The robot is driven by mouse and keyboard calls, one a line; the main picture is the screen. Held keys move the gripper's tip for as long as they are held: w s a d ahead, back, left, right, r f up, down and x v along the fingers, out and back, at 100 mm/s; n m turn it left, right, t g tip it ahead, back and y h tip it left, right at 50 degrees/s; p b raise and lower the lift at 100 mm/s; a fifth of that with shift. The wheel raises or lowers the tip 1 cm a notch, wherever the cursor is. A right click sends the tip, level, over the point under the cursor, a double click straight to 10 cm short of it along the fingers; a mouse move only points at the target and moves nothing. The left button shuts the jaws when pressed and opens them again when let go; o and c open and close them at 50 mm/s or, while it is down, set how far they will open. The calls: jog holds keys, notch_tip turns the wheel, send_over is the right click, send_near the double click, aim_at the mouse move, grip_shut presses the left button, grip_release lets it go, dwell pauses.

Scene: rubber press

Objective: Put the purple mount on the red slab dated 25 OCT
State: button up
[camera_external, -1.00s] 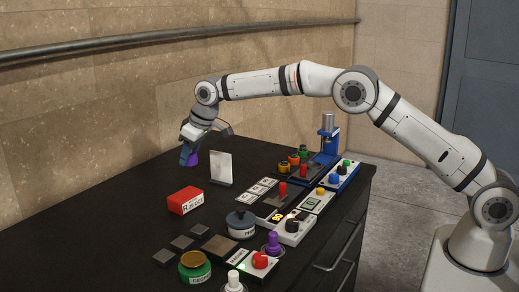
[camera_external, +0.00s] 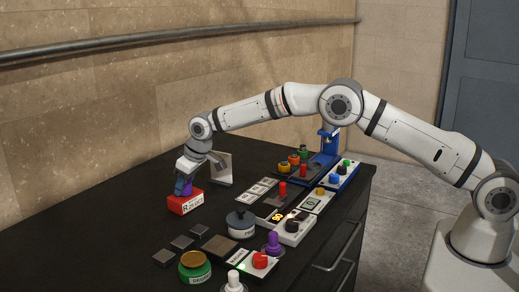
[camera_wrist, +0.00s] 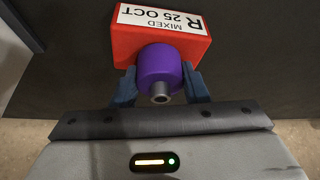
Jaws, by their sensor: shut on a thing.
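The red slab (camera_external: 186,204) lies on the dark bench top at the left. In the wrist view, the red slab (camera_wrist: 125,45) shows a white label reading "MIXED", "R" and "25 OCT". The purple mount (camera_wrist: 160,65) is a short cylinder with a metal stud at its near end. My gripper (camera_wrist: 160,78) is shut on it, with one blue-grey finger at each side. In the external view, my gripper (camera_external: 184,186) points down at the slab's top with the purple mount (camera_external: 188,189) mostly hidden between the fingers. I cannot tell whether the mount touches the slab.
An upright pale plate (camera_external: 220,168) stands just behind and right of my gripper. Several dark squares (camera_external: 181,242), a green pot (camera_external: 195,268) and a dark round weight (camera_external: 240,221) lie nearer the camera. Another purple knob (camera_external: 273,241) stands at the right front. The bench left of the slab is clear.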

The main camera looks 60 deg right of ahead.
jog(key=shift+f, duration=0.2)
jog(key=o, duration=1.1)
jog(key=shift+c, duration=0.2)
jog(key=s+d+r+b, duration=0.2)
jog(key=s+d+r, duration=0.1)
jog(key=s+r, duration=0.6)
jog(key=s+d+r+b, duration=0.1)
jog(key=s+d+r, duration=0.2)
jog(key=s+r, duration=0.65)
jog(key=s+d+r+m, duration=0.1)
jog(key=s+d+r, duration=0.15)
jog(key=s, duration=0.95)
jog(key=s+d+r+m, duration=0.15)
jog(key=s+d, duration=0.25)
jog(key=s, duration=0.8)
jog(key=s+f, duration=0.2)
jog(key=s, duration=0.5)
jog(key=s+d+f+g, duration=0.1)
jog(key=s+f, duration=0.2)
jog(key=s, duration=0.3)
jog(key=shift+s+h, duration=0.4)
